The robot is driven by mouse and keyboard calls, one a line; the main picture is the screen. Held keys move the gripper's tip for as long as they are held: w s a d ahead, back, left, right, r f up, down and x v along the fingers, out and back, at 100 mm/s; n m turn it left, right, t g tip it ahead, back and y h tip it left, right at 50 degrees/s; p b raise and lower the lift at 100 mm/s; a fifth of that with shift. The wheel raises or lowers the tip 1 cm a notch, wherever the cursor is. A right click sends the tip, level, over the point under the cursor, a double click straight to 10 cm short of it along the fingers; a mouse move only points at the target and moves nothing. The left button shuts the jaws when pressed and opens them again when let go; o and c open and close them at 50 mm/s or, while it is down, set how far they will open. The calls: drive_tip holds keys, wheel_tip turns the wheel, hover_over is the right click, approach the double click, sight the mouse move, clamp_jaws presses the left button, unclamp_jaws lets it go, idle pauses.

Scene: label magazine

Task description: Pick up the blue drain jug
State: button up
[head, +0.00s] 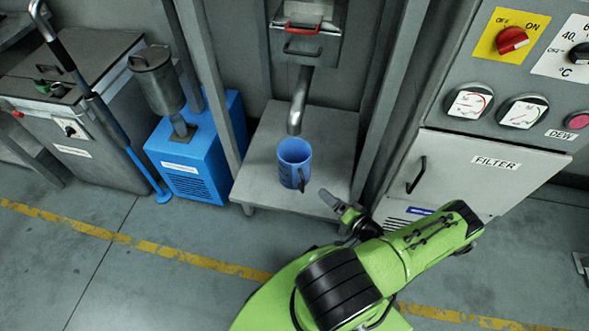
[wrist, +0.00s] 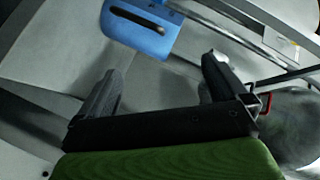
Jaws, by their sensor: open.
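The blue drain jug (head: 287,168) stands upright on a pale grey stand under a metal spout, with its dark handle towards the front right. In the wrist view the jug (wrist: 136,38) shows at the top, cut off by the frame edge, with a dark slot-like strip on it that is probably the handle. My gripper (head: 336,203) is just right of and in front of the jug, near the stand's front right edge. In the wrist view my gripper (wrist: 162,80) has its fingers wide apart with nothing between them. The jug lies beyond the fingertips, apart from them.
The metal spout (head: 299,101) hangs close above the jug. Upright posts flank the stand (head: 257,188). A blue unit (head: 190,160) stands to the left, and the filter cabinet (head: 463,170) to the right. The floor in front carries a yellow line (head: 190,257).

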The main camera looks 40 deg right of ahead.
sight(296, 170)
drive_tip(key=b+x, duration=0.5)
drive_tip(key=x, duration=1)
drive_tip(key=shift+a+f, duration=0.1)
drive_tip(key=shift+a, duration=0.05)
drive_tip(key=shift+w, duration=0.3)
clamp_jaws()
